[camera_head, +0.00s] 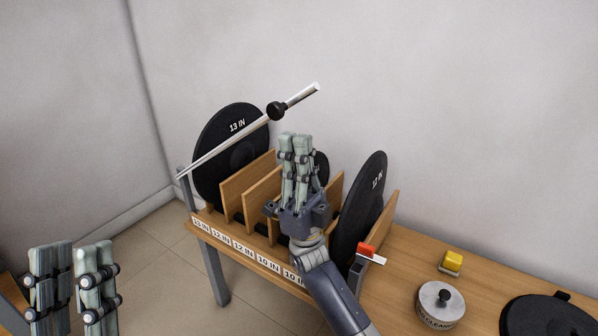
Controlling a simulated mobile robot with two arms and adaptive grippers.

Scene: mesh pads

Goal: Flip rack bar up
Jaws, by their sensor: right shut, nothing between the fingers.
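The rack bar (230,147) is a thin silver rod with a black knob (276,110) and a pale end. It slants up from the rack's left post to the upper right, its free end raised above the wooden plate rack (245,253). My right gripper (294,137) is shut and empty, fingers pointing up over the middle of the rack. It is below and right of the knob and looks apart from the bar. My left gripper (72,247) is at the lower left, away from the rack. Its fingers stand side by side; their opening is unclear.
Black discs stand in the rack, including the 13 IN disc (228,130) and a right-hand disc (362,205). A red latch (367,249) is at the rack's right end. A yellow block (451,262), silver lidded pot (440,304) and black disc (555,316) lie on the table (415,255).

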